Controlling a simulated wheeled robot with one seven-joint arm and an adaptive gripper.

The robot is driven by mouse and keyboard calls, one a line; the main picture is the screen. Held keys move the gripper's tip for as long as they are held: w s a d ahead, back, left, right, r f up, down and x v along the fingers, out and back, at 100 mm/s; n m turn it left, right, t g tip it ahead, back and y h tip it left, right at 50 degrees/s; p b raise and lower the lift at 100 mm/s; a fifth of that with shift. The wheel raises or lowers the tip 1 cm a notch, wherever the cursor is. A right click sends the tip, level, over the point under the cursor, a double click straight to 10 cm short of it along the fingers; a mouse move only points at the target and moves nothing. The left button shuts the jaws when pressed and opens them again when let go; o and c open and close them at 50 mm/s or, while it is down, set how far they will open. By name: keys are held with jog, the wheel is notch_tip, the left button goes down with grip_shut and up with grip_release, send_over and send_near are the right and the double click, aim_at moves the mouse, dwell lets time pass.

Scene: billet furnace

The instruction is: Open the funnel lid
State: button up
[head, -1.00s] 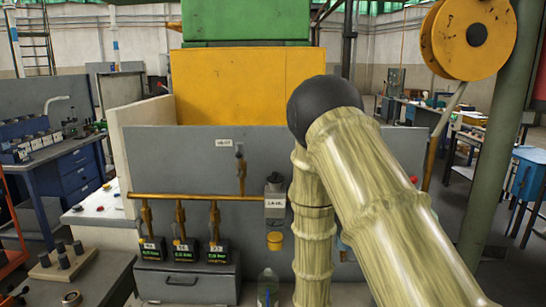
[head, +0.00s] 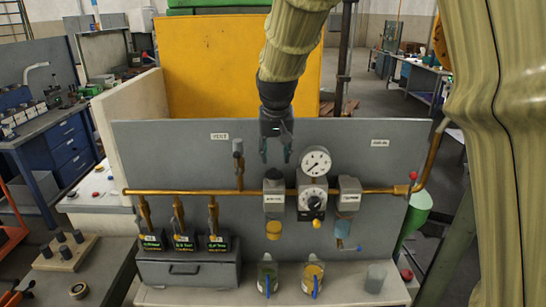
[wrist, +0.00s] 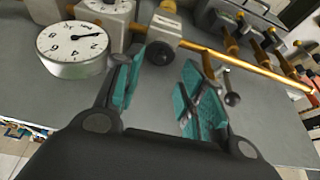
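I cannot pick out a funnel or its lid with certainty in either view. My gripper (head: 275,153) hangs pointing down in front of the grey panel (head: 180,160), above a grey block (head: 274,185) on the brass pipe (head: 150,191). In the wrist view my gripper (wrist: 162,65) has its two teal-padded fingers spread apart with nothing between them. A round white gauge (head: 315,162) is just right of it; the gauge also shows in the wrist view (wrist: 75,45). A round black knob (wrist: 160,53) shows beyond the fingertips.
A valve (head: 238,150) rises from the pipe under a small label. Another block (head: 348,193) stands right of the gauge. Two small jars (head: 313,279) with blue handles and a grey cup (head: 375,277) stand on the ledge. A drawer box (head: 188,270) is at lower left.

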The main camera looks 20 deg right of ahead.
aim_at(274, 169)
jog(key=shift+w+r+p+x, duration=0.15)
jog(key=shift+p+x, duration=0.65)
jog(key=shift+x, duration=0.65)
jog(key=shift+w+p+x, duration=0.2)
jog(key=shift+p+x, duration=0.6)
jog(key=shift+x, duration=0.7)
jog(key=shift+w+r+p+x, duration=0.15)
jog(key=shift+p+x, duration=0.65)
jog(key=shift+x, duration=0.65)
jog(key=shift+w+f, duration=0.1)
jog(key=shift+f, duration=0.05)
grip_shut()
